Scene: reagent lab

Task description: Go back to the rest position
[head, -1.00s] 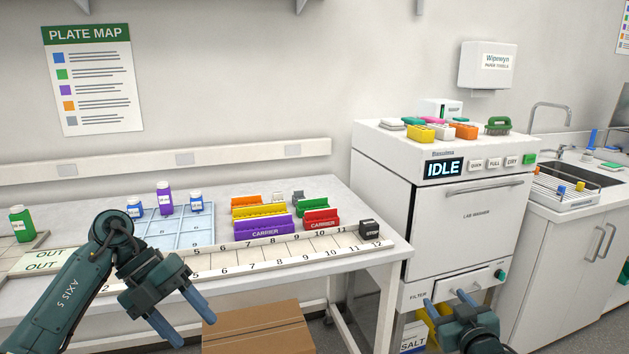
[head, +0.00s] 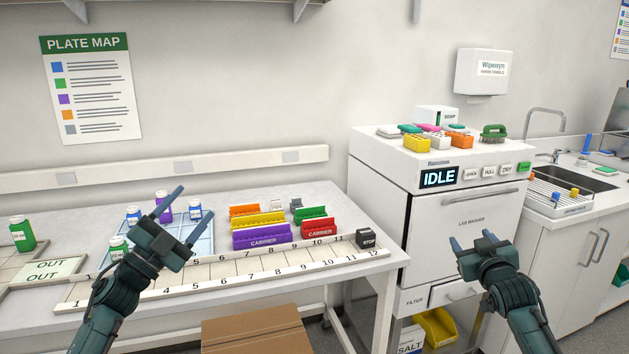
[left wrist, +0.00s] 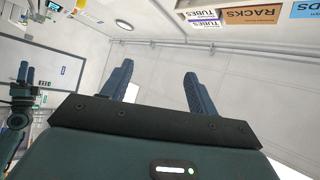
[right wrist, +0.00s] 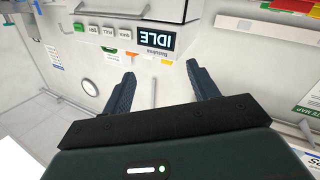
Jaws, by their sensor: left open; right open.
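My left gripper (head: 181,224) is open and empty, raised over the left part of the bench with its fingers pointing up and right. Its two blue fingers stand apart in the left wrist view (left wrist: 158,88). It hides part of the blue tray and of the purple-labelled bottle in the head view. My right gripper (head: 474,240) is open and empty in front of the lab washer (head: 470,215), fingers up. Its fingers also stand apart in the right wrist view (right wrist: 164,85), with the washer's IDLE display beyond them.
The bench (head: 225,200) carries bottles, a blue tray (head: 204,241), coloured carriers (head: 262,237), a numbered rail (head: 235,272) and a black STOP block (head: 366,238). A cardboard box (head: 257,332) stands below. The sink counter (head: 560,208) is at right. Shelf boxes (left wrist: 252,14) show in the left wrist view.

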